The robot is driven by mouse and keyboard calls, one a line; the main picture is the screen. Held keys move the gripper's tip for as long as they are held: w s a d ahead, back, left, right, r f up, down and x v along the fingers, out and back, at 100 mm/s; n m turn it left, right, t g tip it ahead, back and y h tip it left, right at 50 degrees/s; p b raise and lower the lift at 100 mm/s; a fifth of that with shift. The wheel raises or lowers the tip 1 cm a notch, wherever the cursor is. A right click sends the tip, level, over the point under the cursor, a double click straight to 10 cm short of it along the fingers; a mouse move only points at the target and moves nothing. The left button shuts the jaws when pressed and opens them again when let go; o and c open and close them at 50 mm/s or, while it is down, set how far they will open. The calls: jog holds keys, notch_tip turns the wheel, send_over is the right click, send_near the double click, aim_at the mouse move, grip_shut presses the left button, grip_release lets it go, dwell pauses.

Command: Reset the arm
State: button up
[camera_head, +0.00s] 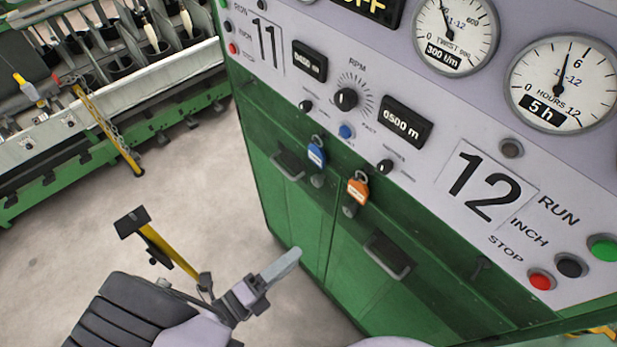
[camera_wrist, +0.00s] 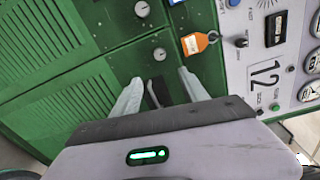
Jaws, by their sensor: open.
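My gripper (camera_head: 281,265) is low in the head view, in front of the green cabinet's doors. One pale grey finger shows clearly there. In the wrist view both fingers of my gripper (camera_wrist: 160,77) stand apart, with nothing held between them. A dark strip, perhaps a door handle, shows between the fingers; I cannot tell its distance from them.
The green cabinet (camera_head: 295,225) carries a sloped panel with dials and buttons. A blue-tagged key (camera_head: 316,153) and an orange-tagged key (camera_head: 358,189) hang at its front. A spinning machine (camera_head: 110,105) stands at left. Bare floor (camera_head: 75,225) lies between. A yellow-and-black post (camera_head: 172,251) is near my arm.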

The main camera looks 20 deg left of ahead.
jog(key=w+d+n+g+y+b, duration=0.2)
jog(key=d+n+g+y+b, duration=0.2)
jog(key=d+n+b, duration=0.6)
jog(key=w+d+n+g+y+b, duration=0.2)
jog(key=d+n+g+y+b, duration=0.2)
jog(key=d+n+b, duration=0.5)
jog(key=shift+d+r+n+g+y+b, duration=0.3)
jog(key=shift+d+g+b, duration=0.8)
jog(key=shift+d+b, duration=2.25)
jog(key=shift+w+d+f+p, duration=0.1)
jog(key=shift+d+p, duration=0.1)
jog(key=shift+p, duration=0.1)
